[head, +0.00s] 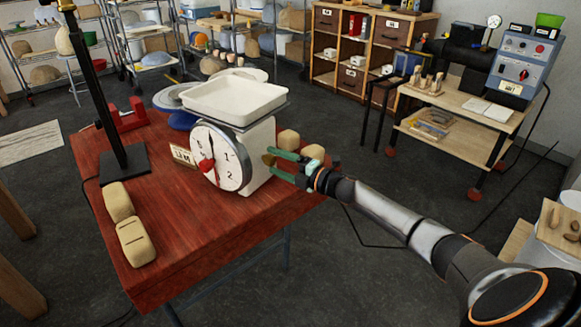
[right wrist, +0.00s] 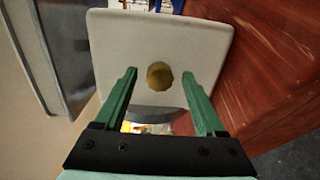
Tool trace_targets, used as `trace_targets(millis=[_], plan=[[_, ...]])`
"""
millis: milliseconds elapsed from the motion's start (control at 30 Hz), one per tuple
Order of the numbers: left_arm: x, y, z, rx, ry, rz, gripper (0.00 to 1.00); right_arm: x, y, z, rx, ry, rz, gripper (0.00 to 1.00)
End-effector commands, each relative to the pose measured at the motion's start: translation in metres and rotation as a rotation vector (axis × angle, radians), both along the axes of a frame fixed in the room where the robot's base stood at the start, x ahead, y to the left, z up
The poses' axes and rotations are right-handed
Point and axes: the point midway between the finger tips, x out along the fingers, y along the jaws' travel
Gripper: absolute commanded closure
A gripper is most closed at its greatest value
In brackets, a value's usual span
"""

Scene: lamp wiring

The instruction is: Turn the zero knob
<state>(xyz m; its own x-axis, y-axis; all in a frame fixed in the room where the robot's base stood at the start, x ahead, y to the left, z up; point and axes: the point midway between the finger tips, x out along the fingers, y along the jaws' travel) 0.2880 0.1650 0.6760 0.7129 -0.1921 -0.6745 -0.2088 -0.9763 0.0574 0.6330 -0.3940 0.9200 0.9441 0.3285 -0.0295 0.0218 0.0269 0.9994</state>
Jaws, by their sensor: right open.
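A white kitchen scale (head: 246,150) with a round dial and a red pointer stands on the red wooden table (head: 200,220). A white tray (head: 234,98) sits on its top. The zero knob is a small brass knob on the scale's right side; it shows clearly in the right wrist view (right wrist: 159,76) on the pale side panel (right wrist: 115,45). My right gripper (head: 272,160) is open beside that side panel. In the right wrist view its green fingers (right wrist: 160,78) stand to either side of the knob, with gaps on both sides. My left gripper is not in view.
Tan blocks (head: 134,241) lie at the table's left front, and more (head: 289,140) sit behind my right gripper. A black lamp stand (head: 124,163) stands at the left. A red stand (head: 128,116) is at the back left. The table's front middle is clear.

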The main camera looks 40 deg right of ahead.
Motion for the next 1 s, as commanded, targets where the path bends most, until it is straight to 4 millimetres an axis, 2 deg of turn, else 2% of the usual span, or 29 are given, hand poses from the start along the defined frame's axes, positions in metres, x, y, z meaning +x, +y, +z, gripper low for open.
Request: trace_targets(millis=[700,1000], plan=[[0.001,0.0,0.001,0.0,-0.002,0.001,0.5,-0.091,-0.031,0.002,-0.002,0.003,0.0,0.28],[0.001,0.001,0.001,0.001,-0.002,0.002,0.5,-0.113,-0.039,0.004,0.0,0.0,0.0,0.28]])
